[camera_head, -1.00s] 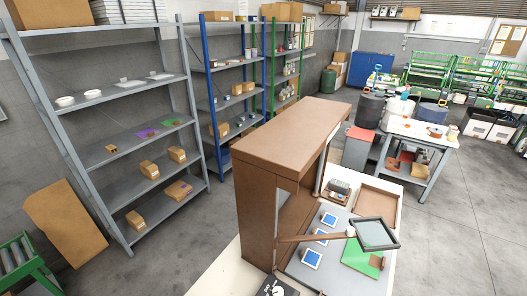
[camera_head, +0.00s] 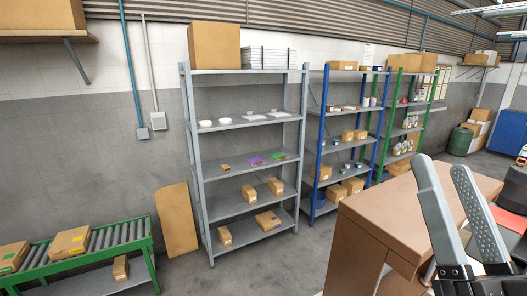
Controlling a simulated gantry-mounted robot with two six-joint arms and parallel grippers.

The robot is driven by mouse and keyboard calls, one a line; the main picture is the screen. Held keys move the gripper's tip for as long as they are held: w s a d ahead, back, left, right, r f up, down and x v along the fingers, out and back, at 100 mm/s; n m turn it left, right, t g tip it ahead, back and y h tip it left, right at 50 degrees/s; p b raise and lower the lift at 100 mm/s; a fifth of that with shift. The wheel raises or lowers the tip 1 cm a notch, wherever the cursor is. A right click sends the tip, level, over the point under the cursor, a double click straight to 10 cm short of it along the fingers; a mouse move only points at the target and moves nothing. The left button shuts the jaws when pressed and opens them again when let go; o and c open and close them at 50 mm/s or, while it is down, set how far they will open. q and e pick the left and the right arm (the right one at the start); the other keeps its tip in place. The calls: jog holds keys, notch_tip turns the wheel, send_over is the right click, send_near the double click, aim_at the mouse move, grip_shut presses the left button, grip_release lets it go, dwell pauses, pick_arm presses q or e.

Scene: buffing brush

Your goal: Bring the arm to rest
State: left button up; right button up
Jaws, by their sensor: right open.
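My right gripper (camera_head: 453,205) shows large at the lower right, close to the camera. Its two grey fingers point up and stand apart, with nothing between them. It is in front of the brown wooden cabinet (camera_head: 378,222), and whether it touches the cabinet cannot be told. My left gripper is out of the picture. No buffing brush can be made out.
A grey shelf rack (camera_head: 190,160) with boxes and dishes stands at the centre. A blue rack (camera_head: 322,140) and a green rack (camera_head: 385,125) stand beside it. A green roller conveyor (camera_head: 150,255) with cartons is at the lower left. Grey floor (camera_head: 285,262) lies open in front of the racks.

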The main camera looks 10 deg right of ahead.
jog(key=s+a+r+n+t+y+p, duration=0.1)
jog(key=s+a+r+n+y+p, duration=0.2)
jog(key=r+p, duration=0.55)
jog(key=a+r+n+t+y+p, duration=0.1)
jog(key=r+n+y+p, duration=0.4)
jog(key=r, duration=0.6)
notch_tip(320, 180, down, 22)
jog(key=m+h+b, duration=0.1)
jog(key=b, duration=1.9)
jog(key=shift+a+r+b, duration=0.15)
jog(key=shift+r+b, duration=0.1)
jog(key=shift+b, duration=0.15)
jog(key=shift+s+h, duration=0.1)
jog(key=shift+h, duration=0.4)
